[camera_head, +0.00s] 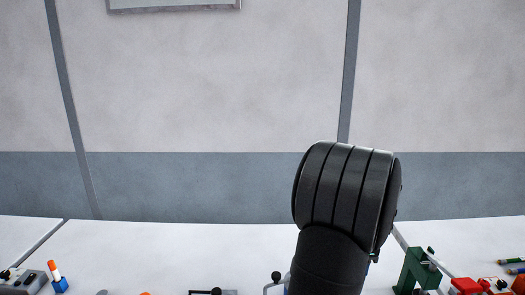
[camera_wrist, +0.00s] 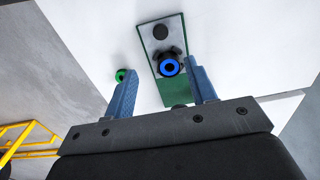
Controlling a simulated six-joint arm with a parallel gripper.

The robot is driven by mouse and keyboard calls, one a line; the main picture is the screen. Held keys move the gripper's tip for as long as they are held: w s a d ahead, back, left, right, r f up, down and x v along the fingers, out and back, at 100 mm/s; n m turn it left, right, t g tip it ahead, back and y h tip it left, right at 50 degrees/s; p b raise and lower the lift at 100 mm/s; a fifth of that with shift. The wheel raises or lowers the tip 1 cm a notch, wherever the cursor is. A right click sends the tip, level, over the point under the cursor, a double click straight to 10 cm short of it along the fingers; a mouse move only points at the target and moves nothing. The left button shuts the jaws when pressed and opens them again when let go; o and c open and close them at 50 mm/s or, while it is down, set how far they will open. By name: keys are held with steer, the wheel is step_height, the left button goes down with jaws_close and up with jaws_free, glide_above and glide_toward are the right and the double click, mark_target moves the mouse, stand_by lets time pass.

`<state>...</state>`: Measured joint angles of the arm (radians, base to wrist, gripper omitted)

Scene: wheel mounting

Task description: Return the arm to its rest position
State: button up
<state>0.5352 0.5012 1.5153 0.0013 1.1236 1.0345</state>
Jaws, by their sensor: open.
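My gripper (camera_wrist: 158,66) shows in the wrist view with its two blue-grey fingers wide apart and nothing held between them. Beyond the fingers, a round black part with a blue ring (camera_wrist: 169,67) sits on a green-edged plate (camera_wrist: 179,27) on the white table. From this angle I cannot tell the height between the fingers and these parts. My dark arm (camera_head: 345,190) rises at the right of centre in the head view. The gripper itself is outside the head view.
A small green round part (camera_wrist: 121,75) lies left of the plate. A yellow frame (camera_wrist: 25,135) stands at the lower left. In the head view, a green stand (camera_head: 415,270) and red parts (camera_head: 468,285) are right of my arm; an orange-and-blue item (camera_head: 56,277) is far left.

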step_height(320, 180, down, 16)
steer(key=shift+d+r, duration=0.1)
steer(key=d, duration=1.4)
steer(key=shift+d+f, duration=0.2)
steer(key=shift+d, duration=0.15)
step_height(320, 180, up, 17)
steer(key=s+r+t, duration=0.2)
steer(key=s+r, duration=0.3)
steer(key=shift+s+a+r+h, duration=0.15)
steer(key=shift+h, duration=0.25)
